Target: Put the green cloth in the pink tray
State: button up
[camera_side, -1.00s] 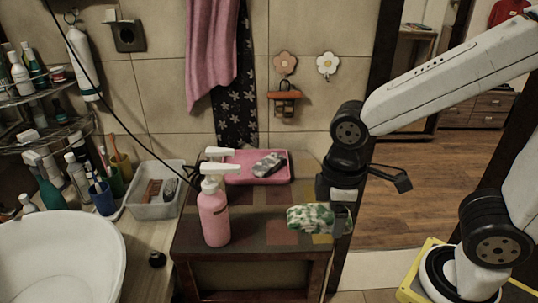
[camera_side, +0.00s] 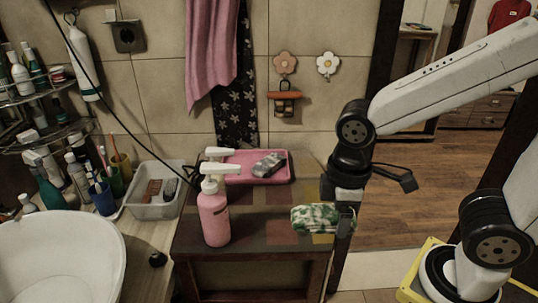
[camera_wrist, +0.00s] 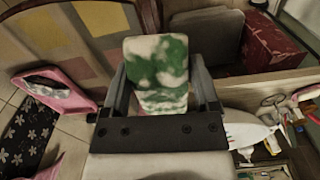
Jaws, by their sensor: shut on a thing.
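The green cloth (camera_side: 316,218) is a folded, green and white patterned piece. My gripper (camera_side: 345,220) is shut on it and holds it above the right part of the small table. In the wrist view the cloth (camera_wrist: 157,70) sits between the two fingers of my gripper (camera_wrist: 160,88). The pink tray (camera_side: 238,171) lies at the back of the table, left of and behind the cloth. A grey and dark folded cloth (camera_side: 268,165) lies in the tray's right part. The tray also shows at the left in the wrist view (camera_wrist: 75,98).
A pink pump bottle (camera_side: 214,217) stands on the table in front of the tray, with another white pump top (camera_side: 217,153) behind it. A clear bin (camera_side: 145,207) and a white basin (camera_side: 60,258) are at the left. The tabletop (camera_side: 262,206) between bottle and cloth is clear.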

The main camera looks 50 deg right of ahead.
jog(key=w+d+f+m, duration=0.2)
jog(key=w+f+m, duration=0.15)
jog(key=w, duration=0.55)
jog(key=m, duration=0.4)
send_over(288, 207)
jog(key=f, duration=0.3)
jog(key=s+f, duration=0.1)
jog(key=f, duration=0.1)
jog(key=shift+a+f, duration=0.2)
jog(key=shift+a, duration=0.2)
jog(key=shift+w+d+f+m, duration=0.35)
jog(key=shift+w+d+f, duration=0.05)
jog(key=shift+w+f, duration=0.15)
jog(key=shift+r, duration=0.1)
jog(key=shift+s+r, duration=0.55)
jog(key=shift+r, duration=0.1)
jog(key=s+r, duration=0.4)
jog(key=s, duration=0.4)
jog(key=s+r, duration=0.4)
jog(key=s, duration=0.4)
jog(key=shift+d+r, duration=0.25)
jog(key=shift+r, duration=0.15)
